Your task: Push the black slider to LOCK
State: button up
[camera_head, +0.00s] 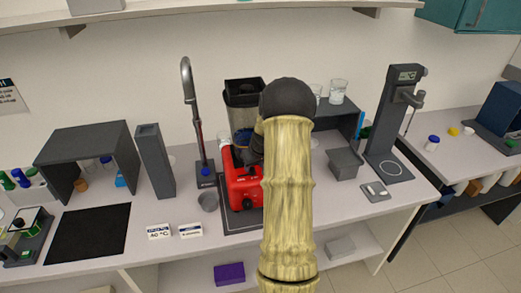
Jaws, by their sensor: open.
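I cannot make out a black slider or a LOCK mark in this view. A red device (242,188) with a black knob stands on a dark mat at the middle of the bench, partly covered by my arm. My gripper (247,153) shows as a small dark part close over the red device's upper right. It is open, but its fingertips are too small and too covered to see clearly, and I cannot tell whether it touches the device.
A clear jar with a black top (243,98) stands behind the red device. A grey bin (344,163) and a dark stand (390,115) are to the right.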

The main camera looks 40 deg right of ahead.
jog(key=b+v, duration=0.4)
jog(key=v, duration=1.1)
jog(key=shift+r, duration=0.2)
jog(key=shift+s, duration=0.1)
jog(key=s+a+f+n+g, duration=0.1)
jog(key=a+f, duration=0.1)
jog(key=a, duration=0.6)
jog(key=s+a+f, duration=0.1)
jog(key=a+f, duration=0.1)
jog(key=a, duration=0.7)
jog(key=s+a+f, duration=0.2)
jog(key=s+a, duration=0.4)
jog(key=a, duration=0.1)
jog(key=s+a+f+n+y, duration=0.1)
jog(key=s+a+f, duration=0.2)
jog(key=s+a, duration=0.3)
jog(key=shift+a+g, duration=0.4)
jog(key=shift+a, duration=0.5)
